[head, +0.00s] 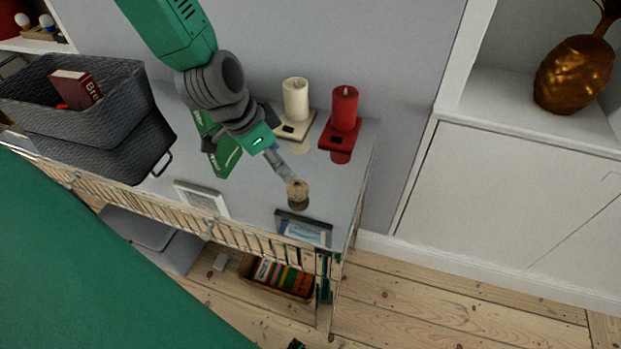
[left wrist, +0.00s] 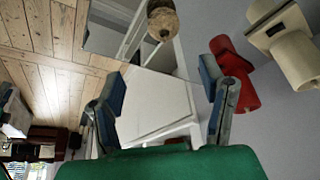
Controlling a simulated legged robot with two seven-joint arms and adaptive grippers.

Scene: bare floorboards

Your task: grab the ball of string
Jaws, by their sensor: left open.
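The ball of string (head: 298,194) is a small tan-brown roll standing on the light top of the sideboard (head: 345,190). In the left wrist view the ball of string (left wrist: 164,20) shows at the top edge, beyond the fingertips. My left gripper (head: 282,166) reaches down from the upper left and is just up and left of the ball in the head view. In the left wrist view my left gripper (left wrist: 163,78) has its two fingers spread wide, with nothing between them. Contact with the ball is not visible. My right gripper is not seen.
A red candle (head: 344,108) and a cream candle (head: 296,99) stand behind the ball. A framed picture (head: 303,229) is in front; another frame (head: 202,200) is left. Dark baskets (head: 70,115) occupy the left end. The sideboard's right edge is close.

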